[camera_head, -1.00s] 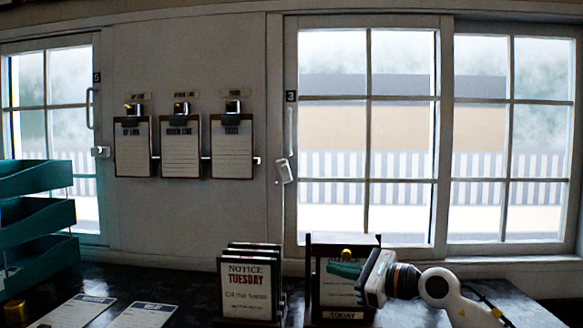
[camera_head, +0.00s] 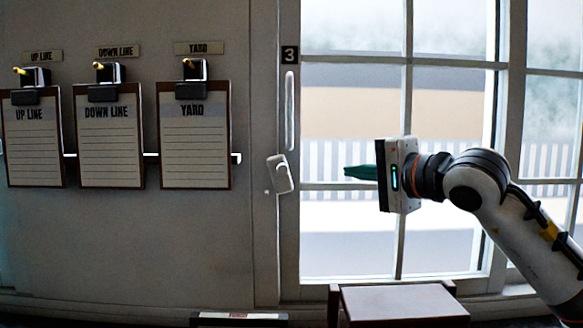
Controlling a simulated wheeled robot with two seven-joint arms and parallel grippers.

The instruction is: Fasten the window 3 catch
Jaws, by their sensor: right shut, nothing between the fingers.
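Window 3 (camera_head: 405,68) fills the right part of the head view, with a small black plate (camera_head: 290,55) marked 3 on its left frame. A long pale handle (camera_head: 290,110) runs down that frame. Below it, the small white catch (camera_head: 280,174) sits tilted at the left edge of the window frame. My right gripper (camera_head: 347,172) comes in from the right, level with the catch. Its dark green fingers are shut and empty, pointing left. They are to the right of the catch, apart from it in the picture. My left gripper is not in view.
Three clipboards hang on the wall at left: up line (camera_head: 35,145), down line (camera_head: 110,145) and yard (camera_head: 194,145). A brown wooden stand (camera_head: 400,302) stands below my right arm.

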